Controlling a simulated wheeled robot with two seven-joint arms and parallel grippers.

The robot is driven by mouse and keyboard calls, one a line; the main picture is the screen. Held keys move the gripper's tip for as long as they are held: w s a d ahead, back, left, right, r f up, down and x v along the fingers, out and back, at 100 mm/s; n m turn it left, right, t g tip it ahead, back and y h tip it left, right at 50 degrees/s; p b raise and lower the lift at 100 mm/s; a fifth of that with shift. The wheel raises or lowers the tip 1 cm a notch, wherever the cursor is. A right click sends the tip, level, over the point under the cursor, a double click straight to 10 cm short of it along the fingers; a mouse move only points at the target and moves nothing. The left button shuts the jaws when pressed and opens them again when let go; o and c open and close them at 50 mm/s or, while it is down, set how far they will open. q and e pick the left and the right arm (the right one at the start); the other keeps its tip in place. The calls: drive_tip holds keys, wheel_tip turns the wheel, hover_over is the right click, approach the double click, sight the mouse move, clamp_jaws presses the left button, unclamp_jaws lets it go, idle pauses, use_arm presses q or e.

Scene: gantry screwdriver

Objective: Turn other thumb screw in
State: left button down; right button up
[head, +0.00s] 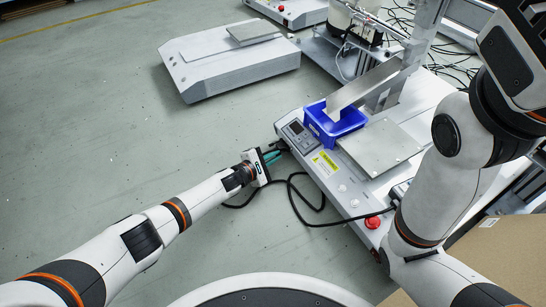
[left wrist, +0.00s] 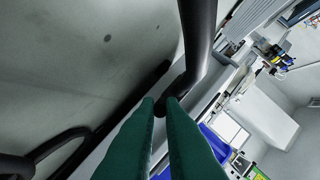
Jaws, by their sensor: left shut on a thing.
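My left gripper (head: 272,156) reaches the near left side of the gantry screwdriver machine (head: 322,178), at the end where a black cable (head: 292,190) comes out. In the left wrist view its two green fingers (left wrist: 160,110) are nearly together, closed on a small dark piece, the thumb screw (left wrist: 160,106), at the cable's plug. The thick black cable (left wrist: 199,35) rises right beside the fingertips. The screw's head is mostly hidden by the fingers, and how deep it sits cannot be told. My right arm stands at the right; its gripper is out of frame.
A blue bin (head: 336,121) under a metal chute and a grey plate (head: 380,147) sit on the machine. A red button (head: 373,222) is at its near corner. A cardboard box (head: 495,255) lies lower right. Another white unit (head: 228,60) stands behind. The floor at left is clear.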

use_arm(q)
drive_tip(key=shift+m+t, duration=0.3)
drive_tip(key=shift+m, duration=0.2)
drive_tip(key=c, duration=1.5)
unclamp_jaws()
